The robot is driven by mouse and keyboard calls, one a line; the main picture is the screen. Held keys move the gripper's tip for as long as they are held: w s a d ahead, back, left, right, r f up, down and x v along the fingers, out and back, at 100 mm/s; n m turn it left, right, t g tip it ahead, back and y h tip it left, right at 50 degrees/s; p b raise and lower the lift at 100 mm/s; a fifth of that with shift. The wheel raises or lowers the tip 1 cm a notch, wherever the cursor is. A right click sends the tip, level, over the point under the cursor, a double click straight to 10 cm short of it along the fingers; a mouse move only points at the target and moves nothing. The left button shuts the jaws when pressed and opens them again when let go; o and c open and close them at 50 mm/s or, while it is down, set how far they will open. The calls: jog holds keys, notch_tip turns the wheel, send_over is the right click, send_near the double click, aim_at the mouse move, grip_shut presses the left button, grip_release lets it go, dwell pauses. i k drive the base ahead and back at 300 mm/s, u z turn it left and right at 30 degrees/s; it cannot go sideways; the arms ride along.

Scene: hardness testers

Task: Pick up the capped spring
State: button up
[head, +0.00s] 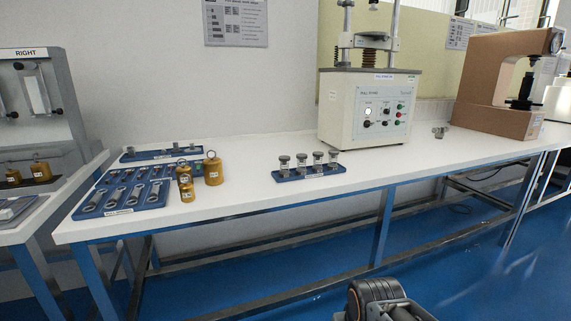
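A blue rack (281,178) on the white table holds a row of several upright grey metal pieces with wide flat caps (300,160). They may be capped springs, but coils are too small to make out. A brown coiled spring (369,58) stands upright in the testing machine, under its press. A small grey metal piece (440,132) sits alone on the table, right of the machine; I cannot tell what it is. A dark rounded part of my own arm shows at the bottom edge. My gripper's fingers are not visible.
The white table (240,205) runs across the view. The cream testing machine (350,105) and a brown tester (490,80) stand on it. Brass weights (213,170) and a blue tray of metal parts (87,206) lie at left. Bare tabletop surrounds the rack.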

aim_at(283, 174)
jog(key=z, duration=1.05)
jog(key=i, duration=1.25)
jog(key=u, duration=2)
